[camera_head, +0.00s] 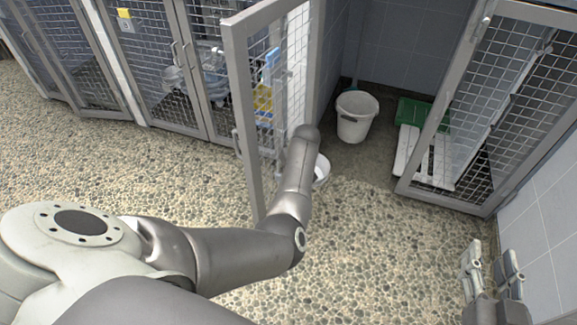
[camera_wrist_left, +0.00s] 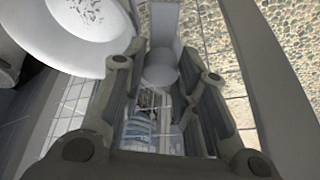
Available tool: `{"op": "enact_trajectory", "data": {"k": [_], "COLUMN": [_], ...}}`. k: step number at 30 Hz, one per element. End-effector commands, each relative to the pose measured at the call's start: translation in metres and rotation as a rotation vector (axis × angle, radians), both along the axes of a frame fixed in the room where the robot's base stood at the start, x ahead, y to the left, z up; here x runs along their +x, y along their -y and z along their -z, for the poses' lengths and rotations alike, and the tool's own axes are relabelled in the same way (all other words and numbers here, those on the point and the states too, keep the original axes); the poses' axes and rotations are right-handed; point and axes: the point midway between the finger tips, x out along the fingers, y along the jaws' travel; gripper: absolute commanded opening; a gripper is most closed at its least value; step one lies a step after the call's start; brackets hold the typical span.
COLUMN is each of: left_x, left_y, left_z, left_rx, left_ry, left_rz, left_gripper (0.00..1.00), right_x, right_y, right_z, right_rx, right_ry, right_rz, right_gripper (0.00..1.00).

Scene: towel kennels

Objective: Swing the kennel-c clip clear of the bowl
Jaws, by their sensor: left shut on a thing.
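My left gripper (camera_wrist_left: 163,62) is shut on a pale grey piece with a rounded end (camera_wrist_left: 160,72), which looks like the kennel-c clip; a flat strip runs up from it. In the left wrist view a white bowl (camera_wrist_left: 62,42) with speckled contents is at the upper left, close to the fingers. My forearm hides the left fingers and the clip there. My right gripper (camera_head: 490,272) is open and empty at the lower right.
Closed mesh kennels (camera_head: 160,70) line the left. A white bucket (camera_head: 356,118), a green tray (camera_head: 409,112) and a white slatted board (camera_head: 425,160) stand behind the door. Another mesh door (camera_head: 490,110) is at the right. The pebbled floor (camera_head: 380,230) in front is clear.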

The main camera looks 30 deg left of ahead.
Motion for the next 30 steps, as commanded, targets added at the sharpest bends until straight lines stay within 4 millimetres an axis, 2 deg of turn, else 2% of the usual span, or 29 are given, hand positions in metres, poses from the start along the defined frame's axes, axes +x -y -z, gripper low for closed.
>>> {"op": "enact_trajectory", "data": {"k": [6,12,19,30], "left_x": [-0.003,-0.003,-0.003,-0.003], "left_y": [-0.001,-0.001,-0.001,-0.001], "left_z": [0.0,0.001,0.002,0.002], "left_rx": [-0.001,0.0,-0.001,-0.001], "left_ry": [-0.006,-0.008,-0.007,-0.006], "left_rz": [0.04,0.065,0.081,0.083], "left_gripper": [0.04,0.04,0.04,0.04], "right_x": [-0.013,-0.026,-0.034,-0.036], "right_y": [0.009,0.015,0.019,0.02], "right_z": [0.035,0.057,0.069,0.071], "right_rx": [-0.05,-0.08,-0.095,-0.098], "right_ry": [-0.202,-0.326,-0.395,-0.406], "right_rz": [0.013,0.022,0.026,0.027], "right_gripper": [0.4,0.4,0.4,0.4]}}
